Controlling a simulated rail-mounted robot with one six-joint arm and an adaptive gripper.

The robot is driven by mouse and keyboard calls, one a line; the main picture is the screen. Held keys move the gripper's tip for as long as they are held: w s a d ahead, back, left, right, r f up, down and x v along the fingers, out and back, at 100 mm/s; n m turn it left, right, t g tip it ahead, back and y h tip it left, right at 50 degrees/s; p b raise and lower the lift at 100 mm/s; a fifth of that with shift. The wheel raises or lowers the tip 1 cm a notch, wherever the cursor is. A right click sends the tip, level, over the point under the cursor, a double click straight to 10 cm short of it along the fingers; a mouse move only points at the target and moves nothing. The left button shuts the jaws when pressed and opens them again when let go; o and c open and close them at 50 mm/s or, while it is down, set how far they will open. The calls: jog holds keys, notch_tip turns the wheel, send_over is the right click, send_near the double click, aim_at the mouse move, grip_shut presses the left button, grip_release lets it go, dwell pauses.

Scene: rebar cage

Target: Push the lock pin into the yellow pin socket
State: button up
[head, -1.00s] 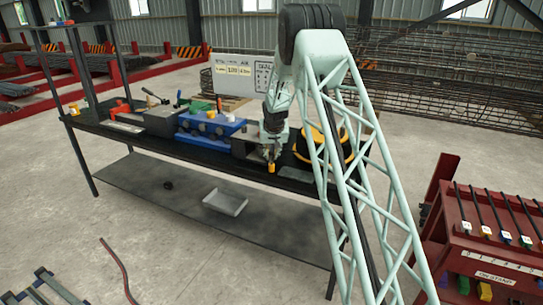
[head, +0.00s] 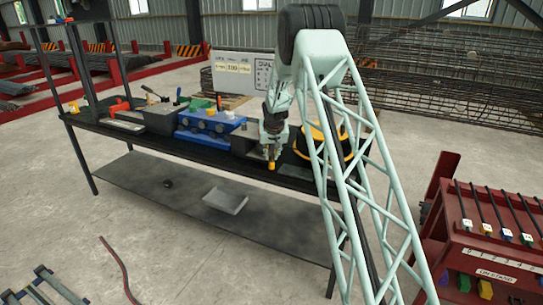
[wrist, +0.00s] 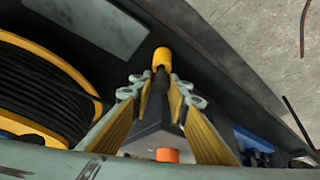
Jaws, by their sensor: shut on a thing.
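My gripper (head: 271,152) hangs over the front part of the black bench, right of the blue fixture. In the wrist view its fingers (wrist: 158,90) are closed around a dark shaft (wrist: 158,82). A yellow cylindrical end (wrist: 162,58) shows beyond the fingertips, in line with the shaft; in the head view it is the yellow spot (head: 271,166) just below my gripper. The held piece looks like the lock pin. An orange piece (wrist: 167,155) shows between the fingers; I cannot tell what it belongs to. I cannot make out the yellow pin socket for sure.
A blue fixture (head: 208,126) with small yellow parts stands left on the bench. A black cable reel with yellow rims (wrist: 85,68) is close beside my gripper. The bench's front edge is near. A grey tray (head: 226,200) lies on the lower shelf.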

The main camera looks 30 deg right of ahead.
jog(key=o, duration=1)
jog(key=shift+f, duration=0.1)
jog(key=shift+v, duration=6.05)
jog(key=shift+s, duration=0.1)
